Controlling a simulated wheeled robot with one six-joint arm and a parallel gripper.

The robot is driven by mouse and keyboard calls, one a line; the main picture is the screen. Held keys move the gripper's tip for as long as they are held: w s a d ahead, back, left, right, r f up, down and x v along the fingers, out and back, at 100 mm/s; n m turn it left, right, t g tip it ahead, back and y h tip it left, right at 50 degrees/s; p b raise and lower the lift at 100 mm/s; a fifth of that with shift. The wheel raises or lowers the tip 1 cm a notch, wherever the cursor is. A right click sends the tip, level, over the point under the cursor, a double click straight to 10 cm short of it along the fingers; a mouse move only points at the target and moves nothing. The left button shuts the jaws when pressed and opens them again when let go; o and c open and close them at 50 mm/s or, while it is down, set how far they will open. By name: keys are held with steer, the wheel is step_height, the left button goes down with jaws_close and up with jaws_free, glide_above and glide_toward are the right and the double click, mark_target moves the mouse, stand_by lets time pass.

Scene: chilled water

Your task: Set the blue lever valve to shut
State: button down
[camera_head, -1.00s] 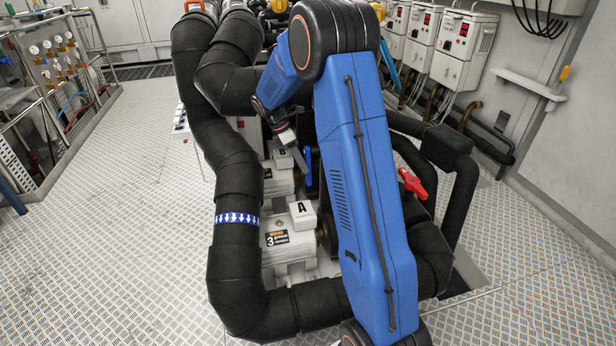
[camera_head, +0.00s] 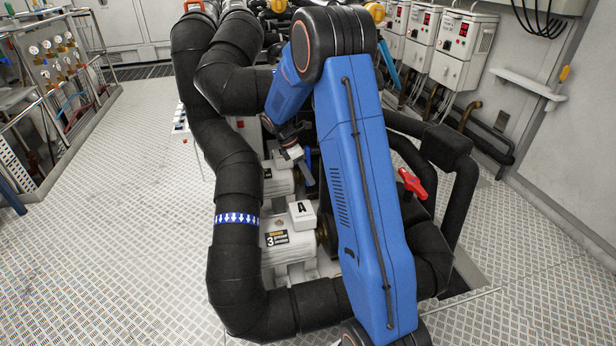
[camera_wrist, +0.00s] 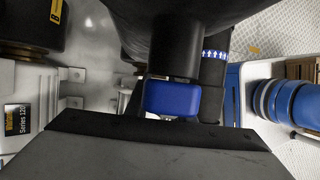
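The blue lever (camera_head: 308,154) shows as a small upright blue strip beside the pumps in the head view, partly covered by my gripper. In the wrist view a blue lever grip (camera_wrist: 171,98) is close in front of my gripper, under a black pipe. My gripper (camera_head: 305,174) is at the blue lever in the head view; I cannot tell whether it touches it. The gripper's dark body fills the bottom of the wrist view, and its fingertips are not clear there. The valve body is hidden.
Thick black pipes (camera_head: 237,185) run along the left of the pumps. A white block marked A (camera_head: 302,213) sits on a pump. A red lever (camera_head: 412,184) stands right of my arm. Control boxes (camera_head: 463,47) line the right wall.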

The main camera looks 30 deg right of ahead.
steer(key=shift+s+a+r+n+g+y, duration=0.15)
steer(key=shift+s+a+r+g+y, duration=0.1)
steer(key=shift+s+g, duration=0.4)
steer(key=shift+s+a+r+n+g+y, duration=0.15)
steer(key=shift+s+r+g, duration=0.1)
steer(key=shift+s+g, duration=0.4)
steer(key=shift+w, duration=0.1)
steer(key=c, duration=1.5)
jaws_free()
